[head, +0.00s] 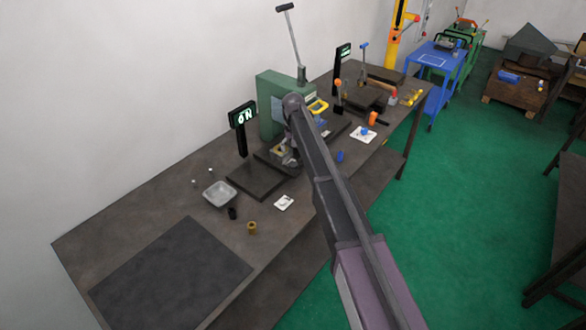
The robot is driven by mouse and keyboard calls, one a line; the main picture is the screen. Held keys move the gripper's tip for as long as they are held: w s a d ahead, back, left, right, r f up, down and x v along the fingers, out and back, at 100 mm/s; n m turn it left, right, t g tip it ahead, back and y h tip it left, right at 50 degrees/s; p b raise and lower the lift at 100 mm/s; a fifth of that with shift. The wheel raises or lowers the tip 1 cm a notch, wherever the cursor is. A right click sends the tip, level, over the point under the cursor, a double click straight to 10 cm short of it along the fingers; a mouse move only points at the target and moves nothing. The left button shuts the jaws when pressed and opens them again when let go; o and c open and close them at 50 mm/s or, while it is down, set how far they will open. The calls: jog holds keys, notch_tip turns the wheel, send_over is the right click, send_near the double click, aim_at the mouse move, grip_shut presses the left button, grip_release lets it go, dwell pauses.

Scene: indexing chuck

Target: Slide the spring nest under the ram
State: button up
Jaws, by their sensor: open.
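The green press (270,92) stands at the back of the long bench, with its black-knobbed lever (291,35) leaning up and left. My arm reaches in from the lower right, and my gripper (290,158) is low in front of the press. It appears open, but its fingertips are small and partly hidden. A small brassy fitting (281,149) shows beside the gripper, above the dark base plate (258,180); it may be the spring nest, but I cannot tell. My arm covers the ram and part of the press front. I cannot tell whether the gripper touches anything.
A lit sign (242,116) stands left of the press. A dark mat (170,275) lies clear at the front. Tools crowd the bench beyond the press.

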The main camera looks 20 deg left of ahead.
aim_at(293, 163)
jog(key=shift+f+b, duration=3.6)
jog(key=shift+f, duration=0.3)
